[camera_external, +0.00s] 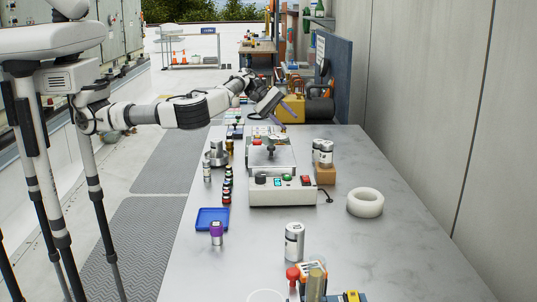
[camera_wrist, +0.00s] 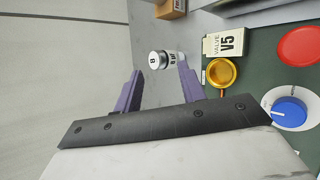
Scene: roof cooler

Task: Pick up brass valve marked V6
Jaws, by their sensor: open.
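No valve marked V6 can be made out in either view. In the wrist view, a tag reading VALVE V5 (camera_wrist: 224,41) stands beside a round brass-yellow valve (camera_wrist: 222,73) on a dark green surface, right of my fingers. My gripper (camera_wrist: 160,72) is open, its two purple fingers apart with nothing held. A small silver cylinder with a B on its top (camera_wrist: 158,60) shows beyond and between the fingertips; I cannot tell the gap. In the external view, my gripper (camera_external: 272,104) hangs over the far part of the bench, tilted, and small things below it are hard to tell.
Near the valve are a red disc (camera_wrist: 300,46) and a blue knob (camera_wrist: 288,110). On the bench stand a white control box (camera_external: 282,191), a white ring (camera_external: 365,203), a blue tray (camera_external: 212,219) and silver cans (camera_external: 294,242). A blue-grey panel (camera_external: 335,80) rises behind. The bench's right side is mostly clear.

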